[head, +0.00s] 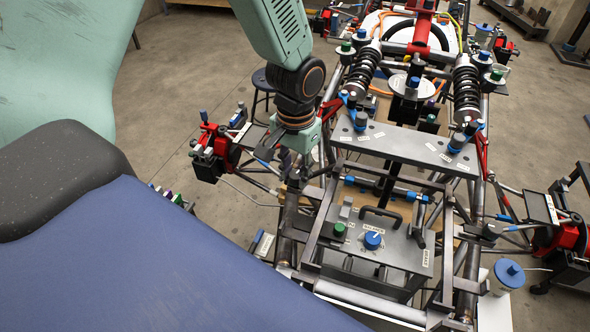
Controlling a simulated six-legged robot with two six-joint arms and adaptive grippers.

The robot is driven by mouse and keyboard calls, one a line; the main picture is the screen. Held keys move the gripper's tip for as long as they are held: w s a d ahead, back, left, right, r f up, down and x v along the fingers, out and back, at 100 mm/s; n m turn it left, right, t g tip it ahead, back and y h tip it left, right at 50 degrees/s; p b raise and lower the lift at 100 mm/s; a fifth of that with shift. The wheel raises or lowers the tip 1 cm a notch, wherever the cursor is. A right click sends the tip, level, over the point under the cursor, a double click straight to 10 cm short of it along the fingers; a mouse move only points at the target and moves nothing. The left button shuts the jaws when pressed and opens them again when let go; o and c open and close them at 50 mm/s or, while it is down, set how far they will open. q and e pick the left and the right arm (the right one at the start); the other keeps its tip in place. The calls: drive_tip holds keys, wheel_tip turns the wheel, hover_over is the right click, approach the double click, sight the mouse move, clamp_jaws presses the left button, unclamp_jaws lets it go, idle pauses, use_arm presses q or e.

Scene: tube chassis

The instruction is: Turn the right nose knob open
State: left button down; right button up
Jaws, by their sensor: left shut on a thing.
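A grey cross plate (405,143) spans the tube chassis and carries small white labels, too small to read. I cannot tell from the labels which is the right nose knob. My left gripper (298,180) points down at the chassis's left side, well left of the right-hand knob. It is shut at the left chassis tube (287,226); the arm partly hides its fingertips. My right gripper is out of view.
A grey box with a blue dial (373,240), a green knob (339,229) and a black handle sits in the near frame. Two black coil springs (466,92) rise behind the plate. Red-and-black wheel hubs (216,150) flank the chassis.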

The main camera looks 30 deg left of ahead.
sight(296, 174)
use_arm(q)
drive_tip(key=shift+w+r+n, duration=0.15)
drive_tip(key=shift+w+n, duration=0.1)
drive_tip(key=shift+n, duration=1.05)
drive_tip(key=c, duration=1.4)
unclamp_jaws()
drive_tip(key=o, duration=0.4)
drive_tip(key=shift+s, duration=0.1)
drive_tip(key=shift+c, duration=0.2)
wheel_tip(296, 174, up, 12)
